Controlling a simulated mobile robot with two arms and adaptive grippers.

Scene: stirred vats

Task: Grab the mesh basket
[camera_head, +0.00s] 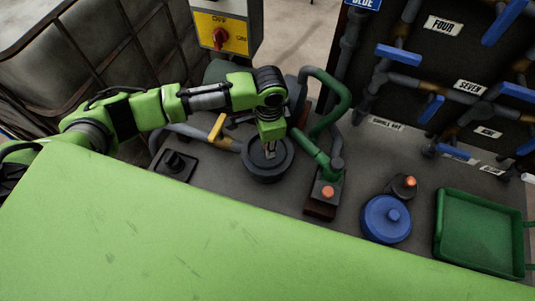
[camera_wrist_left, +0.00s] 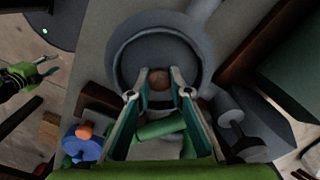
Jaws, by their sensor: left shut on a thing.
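My left gripper (camera_head: 270,152) reaches down over a dark round vat (camera_head: 266,174). In the left wrist view the left gripper (camera_wrist_left: 159,78) is shut on a small brown knob (camera_wrist_left: 159,83) at the middle of the grey round vat top (camera_wrist_left: 128,60). Whether that top is a lid seated on the vat or is raised, I cannot tell. I cannot make out a clear mesh basket; a green rectangular tray (camera_head: 480,233) with raised walls stands at the far right. My right gripper (camera_wrist_left: 54,64) shows at the left edge of the left wrist view, empty, fingers apart.
A blue round lid (camera_head: 386,220) and an orange button (camera_head: 404,187) lie between vat and tray. Another orange button (camera_head: 328,192) sits by a green hose (camera_head: 345,95). A yellow handle (camera_head: 217,127) is left of the vat. Pipes with blue valves (camera_head: 398,54) stand behind.

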